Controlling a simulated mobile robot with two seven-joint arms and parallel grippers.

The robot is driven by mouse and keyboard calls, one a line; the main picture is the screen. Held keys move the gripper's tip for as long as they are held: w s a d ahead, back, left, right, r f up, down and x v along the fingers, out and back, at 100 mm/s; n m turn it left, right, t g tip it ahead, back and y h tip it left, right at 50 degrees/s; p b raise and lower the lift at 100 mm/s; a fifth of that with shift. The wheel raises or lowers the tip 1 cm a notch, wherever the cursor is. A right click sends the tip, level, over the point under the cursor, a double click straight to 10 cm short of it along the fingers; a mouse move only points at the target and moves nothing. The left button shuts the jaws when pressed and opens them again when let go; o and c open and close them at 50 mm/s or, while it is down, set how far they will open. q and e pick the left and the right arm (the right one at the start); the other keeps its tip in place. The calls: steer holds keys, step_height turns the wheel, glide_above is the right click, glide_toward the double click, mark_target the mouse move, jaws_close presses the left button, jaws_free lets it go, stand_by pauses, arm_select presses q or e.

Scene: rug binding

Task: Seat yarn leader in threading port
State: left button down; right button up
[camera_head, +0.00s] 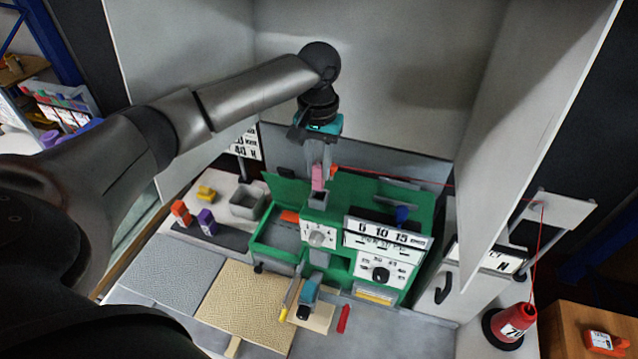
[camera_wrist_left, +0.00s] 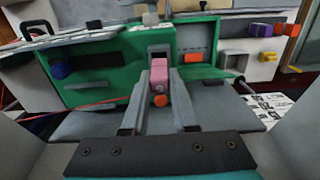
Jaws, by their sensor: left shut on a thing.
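My left gripper (camera_head: 322,165) points down over the green machine (camera_head: 348,212). It is shut on a pink block with an orange end, which appears to be the yarn leader (camera_head: 318,178). In the left wrist view the leader (camera_wrist_left: 160,82) sits between the two grey fingers (camera_wrist_left: 159,92). A red yarn (camera_head: 440,183) runs from the leader to the right. A grey socket (camera_head: 318,200), likely the threading port, is on the machine just below the leader. I cannot tell whether the leader touches it. My right gripper is not in view.
The yarn passes a guide post (camera_head: 541,207) down to a red cone (camera_head: 512,322) at right. A grey bin (camera_head: 247,201) and orange, purple and yellow blocks (camera_head: 206,221) stand left of the machine. A tan mat (camera_head: 250,305) lies in front. Pale panels (camera_head: 380,80) stand behind.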

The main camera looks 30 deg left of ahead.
mark_target(318, 183)
arm_select(q)
steer(key=shift+f, duration=2.5)
steer(key=shift+f, duration=0.2)
steer(key=c, duration=0.7)
jaws_free()
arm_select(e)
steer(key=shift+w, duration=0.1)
arm_select(q)
steer(key=shift+r, duration=0.15)
